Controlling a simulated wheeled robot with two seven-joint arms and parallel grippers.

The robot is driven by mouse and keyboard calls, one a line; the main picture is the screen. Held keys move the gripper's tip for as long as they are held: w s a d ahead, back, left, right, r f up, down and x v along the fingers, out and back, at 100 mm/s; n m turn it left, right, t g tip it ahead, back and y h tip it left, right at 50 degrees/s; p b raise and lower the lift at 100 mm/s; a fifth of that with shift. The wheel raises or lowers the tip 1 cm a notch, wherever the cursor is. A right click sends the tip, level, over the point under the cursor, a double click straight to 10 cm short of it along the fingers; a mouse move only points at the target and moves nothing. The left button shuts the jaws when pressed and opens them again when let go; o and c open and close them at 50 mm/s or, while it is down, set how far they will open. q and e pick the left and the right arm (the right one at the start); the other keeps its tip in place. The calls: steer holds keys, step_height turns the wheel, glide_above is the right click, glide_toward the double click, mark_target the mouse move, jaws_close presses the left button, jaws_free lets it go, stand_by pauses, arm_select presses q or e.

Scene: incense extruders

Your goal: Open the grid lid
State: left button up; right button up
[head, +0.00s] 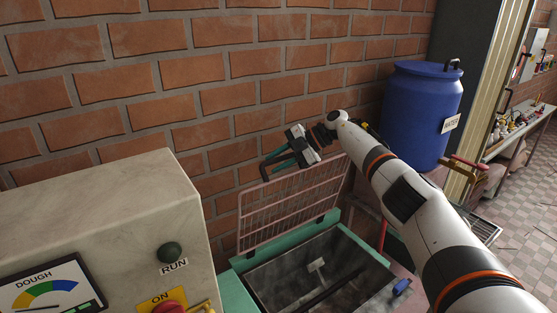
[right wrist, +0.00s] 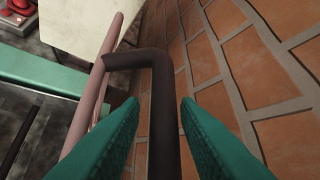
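The grid lid (head: 290,205) is a pinkish wire grid in the head view. It stands raised, close to upright, along the wall side of the teal-rimmed trough (head: 237,294), whose dark inside shows. My right gripper (head: 278,158) is at the lid's upper left edge. In the right wrist view, the lid's dark bent handle (right wrist: 163,115) runs between my two teal fingers. Gaps show beside the handle, so the fingers look open around it, not clamped. A pink bar of the lid (right wrist: 97,85) passes left of the handle. My left gripper is out of view.
A pale machine housing (head: 110,215) with a RUN button (head: 169,252), red ON knob (head: 168,307) and DOUGH gauge (head: 45,287) stands at left. The brick wall (head: 200,90) is close behind the lid. A blue barrel (head: 420,110) stands at right.

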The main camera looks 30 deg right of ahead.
steer(key=shift+o, duration=0.5)
steer(key=shift+w, duration=0.1)
steer(key=shift+d+r, duration=0.1)
steer(key=b+v, duration=0.3)
steer(key=v, duration=0.8)
steer(key=shift+d+r, duration=0.2)
steer(key=shift+d, duration=0.1)
steer(key=shift+s+f, duration=0.1)
steer(key=shift+s, duration=0.15)
